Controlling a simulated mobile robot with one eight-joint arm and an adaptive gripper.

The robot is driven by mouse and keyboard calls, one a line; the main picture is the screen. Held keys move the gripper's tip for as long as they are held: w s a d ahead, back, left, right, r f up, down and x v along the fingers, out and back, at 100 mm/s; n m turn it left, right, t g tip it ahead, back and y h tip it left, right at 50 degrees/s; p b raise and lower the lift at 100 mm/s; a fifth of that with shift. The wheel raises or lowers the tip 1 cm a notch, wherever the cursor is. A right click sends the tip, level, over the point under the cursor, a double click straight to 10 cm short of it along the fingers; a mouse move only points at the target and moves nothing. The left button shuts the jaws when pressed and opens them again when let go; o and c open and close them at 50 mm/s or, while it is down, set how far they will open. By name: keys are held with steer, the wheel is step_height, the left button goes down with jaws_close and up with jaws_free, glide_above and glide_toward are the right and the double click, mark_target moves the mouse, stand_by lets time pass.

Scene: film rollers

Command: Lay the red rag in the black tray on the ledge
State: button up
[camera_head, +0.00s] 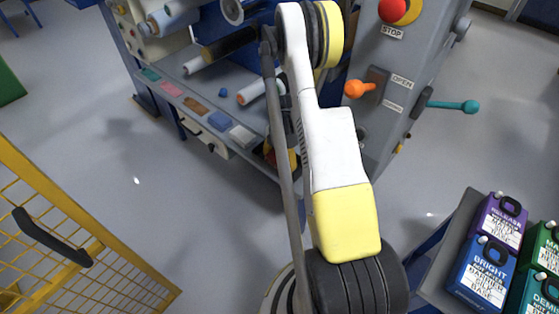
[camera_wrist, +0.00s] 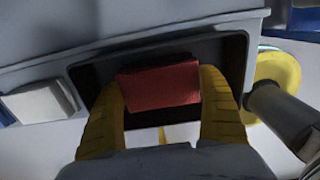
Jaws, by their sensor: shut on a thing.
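In the wrist view the red rag (camera_wrist: 158,88) is a folded block held between the two yellow fingers of my gripper (camera_wrist: 161,82). The black tray (camera_wrist: 88,76) is right behind it, with its dark rim showing around the rag and fingers. The rag lies within the tray's outline in this view; I cannot tell whether it touches the tray floor. In the head view my arm hides the tray, and only a small yellow and red part of my gripper (camera_head: 290,157) shows beside the arm.
A white rag (camera_wrist: 38,102) lies left of the tray. In the head view, several coloured rags, including a blue one (camera_head: 220,121), line the ledge (camera_head: 181,83). An orange handle (camera_head: 358,89) and teal lever (camera_head: 468,106) stick out at right. A yellow mesh gate (camera_head: 75,235) stands lower left.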

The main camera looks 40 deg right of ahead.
steer(key=shift+f, duration=0.1)
steer(key=o, duration=1)
steer(key=shift+c, duration=0.2)
